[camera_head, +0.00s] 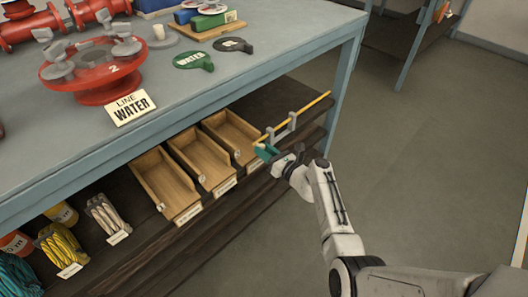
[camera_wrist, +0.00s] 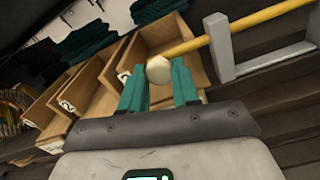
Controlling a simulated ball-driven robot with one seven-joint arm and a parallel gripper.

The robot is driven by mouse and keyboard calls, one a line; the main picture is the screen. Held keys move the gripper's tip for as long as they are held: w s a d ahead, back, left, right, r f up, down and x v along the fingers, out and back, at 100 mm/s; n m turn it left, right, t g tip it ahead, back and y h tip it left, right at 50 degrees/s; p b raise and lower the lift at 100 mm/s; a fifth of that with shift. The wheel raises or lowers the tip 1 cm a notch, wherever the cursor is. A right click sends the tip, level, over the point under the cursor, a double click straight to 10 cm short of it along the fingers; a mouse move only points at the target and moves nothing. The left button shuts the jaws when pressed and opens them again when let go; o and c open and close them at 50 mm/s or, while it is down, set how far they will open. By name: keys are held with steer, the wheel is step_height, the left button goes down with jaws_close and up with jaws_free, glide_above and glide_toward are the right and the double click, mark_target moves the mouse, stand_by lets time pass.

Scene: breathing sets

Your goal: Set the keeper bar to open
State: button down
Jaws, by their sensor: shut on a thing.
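The keeper bar (camera_head: 310,106) is a thin yellow rod along the front of the upper under-bench shelf. It runs through two grey upright brackets (camera_head: 283,128), and its far end sticks out to the right of them. Its left end reaches the front of the rightmost wooden bin. In the wrist view the yellow bar (camera_wrist: 255,19) ends in a pale round knob (camera_wrist: 159,70). My gripper (camera_head: 266,151) has teal fingers, which also show in the wrist view (camera_wrist: 160,86), one on each side of the knob. It is shut on this knob end.
Three wooden bins (camera_head: 204,157) stand left of the brackets, the rightmost close to my gripper. Coiled ropes (camera_head: 60,243) lie further left. The bench top (camera_head: 190,75) overhangs the shelf and carries red valve parts. The floor (camera_head: 420,135) to the right is clear.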

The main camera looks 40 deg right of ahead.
steer(key=d, duration=0.3)
steer(key=shift+d+b, duration=0.25)
steer(key=shift+b, duration=0.15)
steer(key=c, duration=0.8)
jaws_free()
steer(key=shift+a, duration=0.1)
steer(key=shift+s, duration=0.1)
steer(key=s+p, duration=0.2)
steer(key=s, duration=0.8)
steer(key=shift+s, duration=0.35)
